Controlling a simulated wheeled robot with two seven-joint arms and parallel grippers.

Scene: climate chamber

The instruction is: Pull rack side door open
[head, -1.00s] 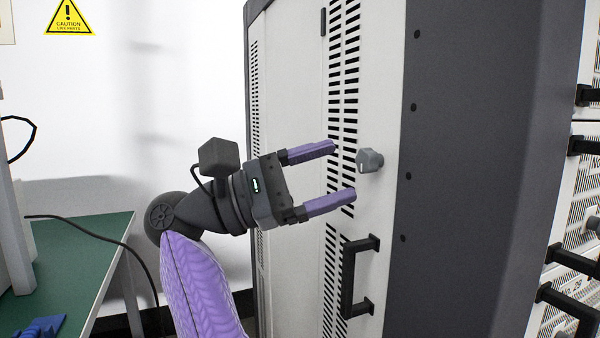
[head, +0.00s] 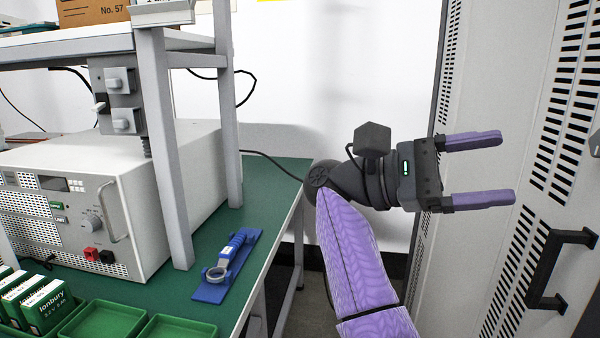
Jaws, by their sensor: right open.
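The rack side door (head: 502,131) is a pale grey panel with slotted vents at the right of the head view. Its black bar handle (head: 545,270) is low at the right, and a grey knob (head: 595,143) is cut by the right edge. The door looks shut. My right gripper (head: 508,168) is open and empty, its two purple fingers pointing right in front of the vented panel. It is above and left of the handle and left of the knob, apart from both in the picture. My left gripper is not in view.
A green-topped bench (head: 262,215) stands at left with a shelf frame (head: 168,150), a white instrument (head: 150,190), a blue tool holder (head: 228,265) and green trays (head: 105,322). A narrow floor gap lies between bench and rack.

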